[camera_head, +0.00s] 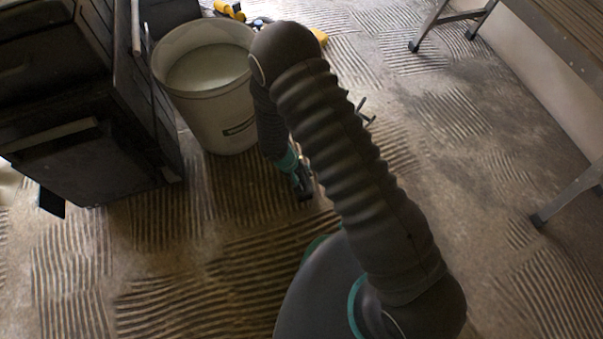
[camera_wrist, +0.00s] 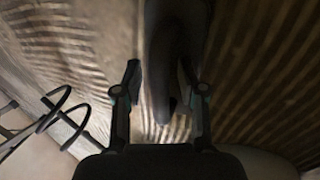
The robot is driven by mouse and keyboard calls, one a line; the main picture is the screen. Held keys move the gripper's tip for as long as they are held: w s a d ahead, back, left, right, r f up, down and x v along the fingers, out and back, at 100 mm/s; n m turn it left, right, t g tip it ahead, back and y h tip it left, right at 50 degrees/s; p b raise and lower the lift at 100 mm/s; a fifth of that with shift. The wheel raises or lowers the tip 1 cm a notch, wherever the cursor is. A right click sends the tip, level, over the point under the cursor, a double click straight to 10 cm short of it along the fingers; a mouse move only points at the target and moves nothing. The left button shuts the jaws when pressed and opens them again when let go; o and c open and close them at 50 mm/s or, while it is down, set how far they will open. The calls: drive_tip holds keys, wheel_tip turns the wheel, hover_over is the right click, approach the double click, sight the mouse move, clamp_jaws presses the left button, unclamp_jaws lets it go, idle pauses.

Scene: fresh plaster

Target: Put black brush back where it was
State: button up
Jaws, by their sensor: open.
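My gripper (camera_head: 302,188) hangs low over the ridged floor, just right of the white bucket, partly hidden by my arm. In the wrist view my gripper (camera_wrist: 159,75) has its two fingers apart. A long dark shape (camera_wrist: 168,45) with a rounded lower end shows between and beyond the fingers. It may be the black brush, but I cannot tell for sure, nor whether a finger touches it. No brush can be made out in the head view.
A white bucket (camera_head: 225,125) with pale contents stands beside a dark cabinet (camera_head: 90,150) at left. Yellow items (camera_head: 230,10) lie behind it. A thin metal object (camera_head: 365,112) shows right of my arm. A wooden bench (camera_head: 565,35) stands at right. The floor between is open.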

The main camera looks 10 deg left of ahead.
drive_tip(key=p+v, duration=0.2)
drive_tip(key=v, duration=1)
drive_tip(key=shift+r, duration=0.15)
drive_tip(key=w+d+r+m+y, duration=0.1)
drive_tip(key=d+r, duration=0.4)
drive_tip(key=r, duration=0.4)
drive_tip(key=w+d+r+m, duration=0.1)
drive_tip(key=w+d+r, duration=0.1)
drive_tip(key=d+r, duration=0.55)
drive_tip(key=w+d+r+m+y, duration=0.1)
drive_tip(key=d+r+m, duration=0.15)
drive_tip(key=r, duration=0.85)
drive_tip(key=s+d+r+m+t+y, duration=0.1)
drive_tip(key=s+d+r+t, duration=0.2)
drive_tip(key=s+d+r, duration=1.2)
drive_tip(key=shift+s+d+r+m+t, duration=0.2)
drive_tip(key=shift+s+r+m+t, duration=0.15)
drive_tip(key=shift+s, duration=0.5)
